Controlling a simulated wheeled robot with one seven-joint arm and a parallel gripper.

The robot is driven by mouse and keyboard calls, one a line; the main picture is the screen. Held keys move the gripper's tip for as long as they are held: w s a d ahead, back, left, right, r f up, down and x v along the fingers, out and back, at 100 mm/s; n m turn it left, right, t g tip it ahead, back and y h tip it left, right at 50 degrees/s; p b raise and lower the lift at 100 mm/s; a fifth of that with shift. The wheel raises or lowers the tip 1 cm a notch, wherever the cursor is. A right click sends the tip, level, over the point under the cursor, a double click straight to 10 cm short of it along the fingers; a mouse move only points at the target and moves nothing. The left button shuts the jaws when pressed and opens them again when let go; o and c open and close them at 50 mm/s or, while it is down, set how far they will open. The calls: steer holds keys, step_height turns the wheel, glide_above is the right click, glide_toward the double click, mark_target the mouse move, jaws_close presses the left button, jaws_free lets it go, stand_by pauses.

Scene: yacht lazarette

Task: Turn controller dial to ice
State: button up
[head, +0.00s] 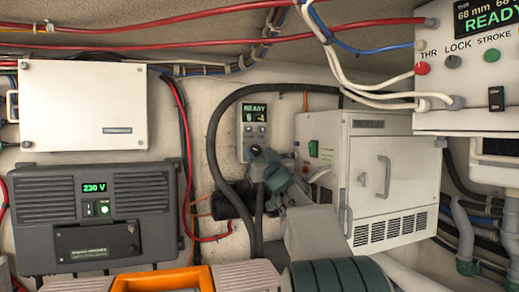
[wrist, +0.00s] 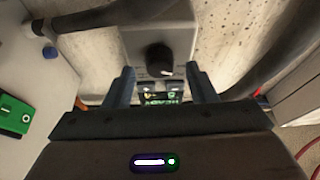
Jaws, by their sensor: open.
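My gripper (wrist: 160,68) is open, with one finger on each side of the dial in the picture. I cannot tell whether either finger touches it. In the head view my gripper (head: 268,160) is at the controller's lower part and hides some of it. The dial's markings are too small to read.
A white cabinet (head: 385,185) stands just right of the controller. A thick black hose (head: 213,150) curves close by on the left. A grey 230 V unit (head: 50,215) and a white box (head: 80,100) are at left. A THR/LOCK/STROKE panel (head: 455,95) hangs at upper right.

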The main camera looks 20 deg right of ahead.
steer(key=shift+w+r, duration=0.15)
steer(key=shift+w, duration=0.25)
steer(key=c, duration=1)
